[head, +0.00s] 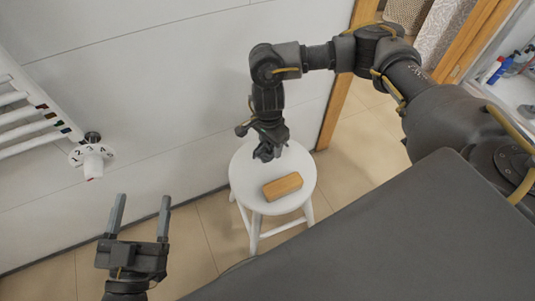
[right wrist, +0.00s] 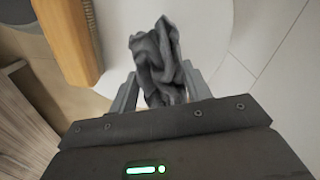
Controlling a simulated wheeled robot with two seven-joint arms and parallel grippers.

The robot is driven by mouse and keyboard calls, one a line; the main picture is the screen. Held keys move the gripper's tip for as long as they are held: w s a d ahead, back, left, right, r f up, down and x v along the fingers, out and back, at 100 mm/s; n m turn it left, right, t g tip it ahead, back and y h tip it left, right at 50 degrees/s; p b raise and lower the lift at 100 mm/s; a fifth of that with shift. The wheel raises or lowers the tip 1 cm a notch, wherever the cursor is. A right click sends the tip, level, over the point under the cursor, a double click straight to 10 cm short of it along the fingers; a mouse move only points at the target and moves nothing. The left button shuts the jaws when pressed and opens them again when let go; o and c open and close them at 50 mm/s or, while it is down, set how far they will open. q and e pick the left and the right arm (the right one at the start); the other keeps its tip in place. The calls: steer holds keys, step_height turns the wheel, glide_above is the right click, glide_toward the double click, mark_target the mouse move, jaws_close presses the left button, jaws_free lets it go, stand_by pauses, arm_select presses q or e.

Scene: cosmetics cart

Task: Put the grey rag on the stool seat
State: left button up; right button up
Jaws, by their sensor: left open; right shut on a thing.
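The white round stool seat (head: 243,169) stands on the tiled floor near the wall in the head view. My right gripper (head: 266,150) is above the back part of the seat. It is shut on the crumpled grey rag (right wrist: 157,62), which shows between its fingers in the right wrist view. The seat (right wrist: 205,30) lies behind the rag there; whether the rag touches it I cannot tell. In the head view the rag is hard to tell from the dark gripper. My left gripper (head: 142,215) is open and empty at the lower left, away from the stool.
A white radiator (head: 30,115) with a valve knob (head: 90,158) is on the wall at left. A wooden door frame (head: 345,90) stands behind.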

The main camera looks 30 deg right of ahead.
mark_target(267, 152)
steer(key=shift+w+a+f, duration=0.1)
steer(key=shift+a+f, duration=0.2)
steer(key=shift+f, duration=0.1)
step_height(267, 152, down, 3)
steer(key=shift+w+a+f+b, duration=0.1)
steer(key=shift+w+b, duration=0.05)
steer(key=shift+b, duration=0.55)
arm_select(q)
steer(key=r+t, duration=0.1)
steer(key=r+h, duration=0.1)
steer(key=r+t, duration=0.1)
steer(key=shift+s+a+r+t+h, duration=0.1)
steer(key=shift+s+a+t+h, duration=0.15)
steer(key=shift+a+t+h, duration=0.1)
arm_select(e)
steer(key=shift+f, duration=0.15)
steer(key=o, duration=0.9)
arm_select(q)
steer(key=shift+a+r+t, duration=0.15)
steer(key=shift+r+t, duration=0.05)
steer(key=shift+t, duration=0.05)
